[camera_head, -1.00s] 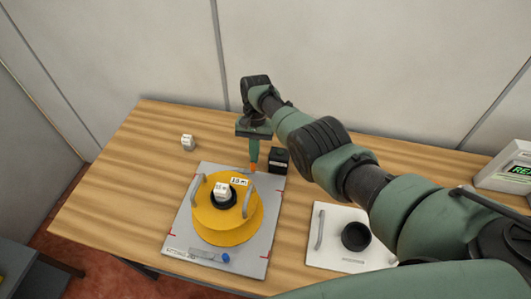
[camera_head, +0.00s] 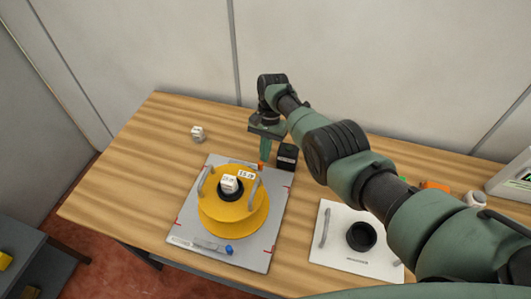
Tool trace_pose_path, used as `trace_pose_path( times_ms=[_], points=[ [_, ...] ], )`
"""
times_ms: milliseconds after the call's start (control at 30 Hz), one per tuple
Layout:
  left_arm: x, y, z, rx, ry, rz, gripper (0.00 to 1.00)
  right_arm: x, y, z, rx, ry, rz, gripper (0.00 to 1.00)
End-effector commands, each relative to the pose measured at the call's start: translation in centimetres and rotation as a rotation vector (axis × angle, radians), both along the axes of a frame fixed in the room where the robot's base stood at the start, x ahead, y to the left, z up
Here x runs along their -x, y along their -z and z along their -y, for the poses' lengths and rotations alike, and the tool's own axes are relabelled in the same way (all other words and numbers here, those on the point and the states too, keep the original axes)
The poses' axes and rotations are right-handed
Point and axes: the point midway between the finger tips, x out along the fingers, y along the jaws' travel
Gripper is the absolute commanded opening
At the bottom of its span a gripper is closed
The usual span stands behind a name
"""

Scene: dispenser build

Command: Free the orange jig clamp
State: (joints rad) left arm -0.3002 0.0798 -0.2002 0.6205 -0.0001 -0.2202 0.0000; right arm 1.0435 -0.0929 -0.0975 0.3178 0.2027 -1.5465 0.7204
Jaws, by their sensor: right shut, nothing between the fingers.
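My right gripper (camera_head: 264,155) comes in from the right and points down at the far edge of a grey jig plate (camera_head: 275,235). It is shut and empty. A small orange piece (camera_head: 262,166) shows right at its fingertips; it may be the jig clamp, and most of it is hidden. A yellow round body (camera_head: 235,222) stands on the plate, with a black ring, a labelled white block (camera_head: 229,184) on top and grey handles at its sides. My left gripper is not in view.
A black box (camera_head: 287,157) stands close to the right of the gripper. A small white block (camera_head: 198,134) lies at the back left. A white panel (camera_head: 340,263) with a black round cup (camera_head: 361,237) lies to the right. An orange item (camera_head: 435,186) shows beyond my arm. The left tabletop is clear.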

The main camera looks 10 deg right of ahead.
Motion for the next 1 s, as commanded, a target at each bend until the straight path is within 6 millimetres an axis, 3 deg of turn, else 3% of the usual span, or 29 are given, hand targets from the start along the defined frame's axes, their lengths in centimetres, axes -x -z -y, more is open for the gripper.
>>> trace_pose_path(
  times_ms=[233, 700, 1000],
  points=[
    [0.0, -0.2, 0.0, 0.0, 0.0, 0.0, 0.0, -0.1, -0.6, 0.0, 0.0, -0.001, 0.002, 0.0],
    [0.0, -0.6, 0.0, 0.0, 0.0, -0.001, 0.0, -1.5, -7.0, 1.0, 0.001, 0.0, 0.001, 0.0],
    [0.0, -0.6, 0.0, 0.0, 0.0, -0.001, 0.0, -1.6, -7.6, 1.1, 0.0, 0.0, 0.0, 0.0]
  ],
)
